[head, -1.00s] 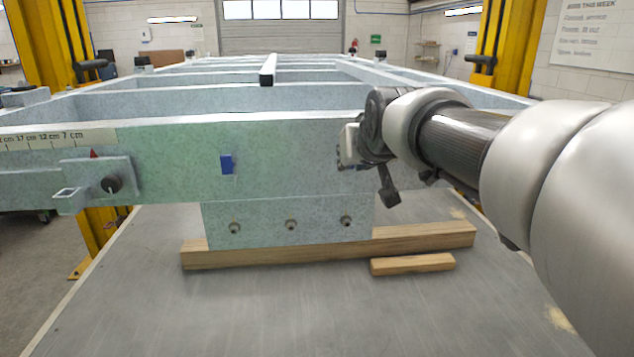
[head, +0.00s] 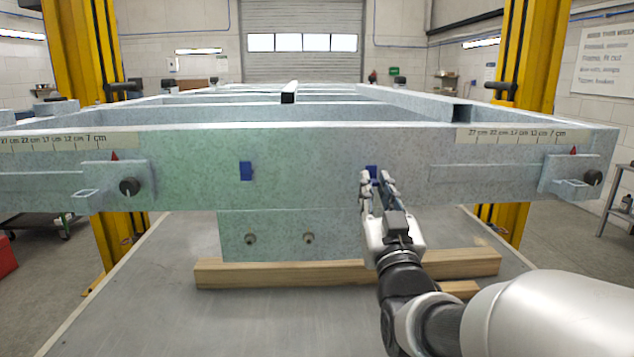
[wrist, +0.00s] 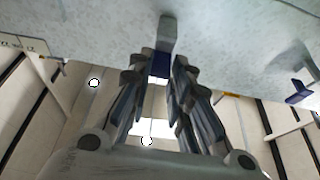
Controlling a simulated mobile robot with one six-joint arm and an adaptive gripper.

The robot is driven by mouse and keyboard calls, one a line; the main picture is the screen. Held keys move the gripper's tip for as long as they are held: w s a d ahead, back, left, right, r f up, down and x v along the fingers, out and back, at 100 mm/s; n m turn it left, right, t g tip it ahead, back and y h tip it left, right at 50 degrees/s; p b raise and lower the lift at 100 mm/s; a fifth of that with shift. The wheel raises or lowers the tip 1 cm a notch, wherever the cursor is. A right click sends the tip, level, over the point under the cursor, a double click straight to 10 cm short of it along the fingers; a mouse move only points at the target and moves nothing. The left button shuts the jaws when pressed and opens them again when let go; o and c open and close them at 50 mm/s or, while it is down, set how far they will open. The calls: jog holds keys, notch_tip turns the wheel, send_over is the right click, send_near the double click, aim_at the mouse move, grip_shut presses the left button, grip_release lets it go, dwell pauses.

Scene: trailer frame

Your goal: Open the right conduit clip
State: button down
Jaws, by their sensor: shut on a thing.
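The right conduit clip (head: 371,169) is a small blue piece on the front face of the grey speckled beam (head: 310,150). In the wrist view its blue part (wrist: 160,63) shows between my fingers, below a grey block (wrist: 168,28) on the beam. My gripper (head: 373,178) reaches up to it from below in the head view, with a finger on each side, shut on the clip. The fingers hide part of the clip, and I cannot tell whether it is open. The left conduit clip (head: 246,171) is a like blue piece, also seen in the wrist view (wrist: 298,92).
Brackets with black knobs sit at the beam's left (head: 130,186) and right (head: 592,177) ends, under scale strips. A plate with bolts (head: 280,238) hangs below the beam, above a wooden block (head: 280,275). Yellow posts (head: 532,70) stand at both sides.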

jog(key=t, duration=0.1)
jog(key=f+t, duration=0.1)
jog(key=t, duration=0.1)
jog(key=shift+w+f, duration=0.25)
jog(key=shift+f, duration=0.05)
jog(key=shift+t, duration=0.3)
jog(key=c, duration=1.5)
grip_release()
jog(key=shift+o, duration=0.2)
jog(key=v, duration=0.7)
jog(key=shift+s, duration=0.2)
jog(key=shift+f, duration=0.15)
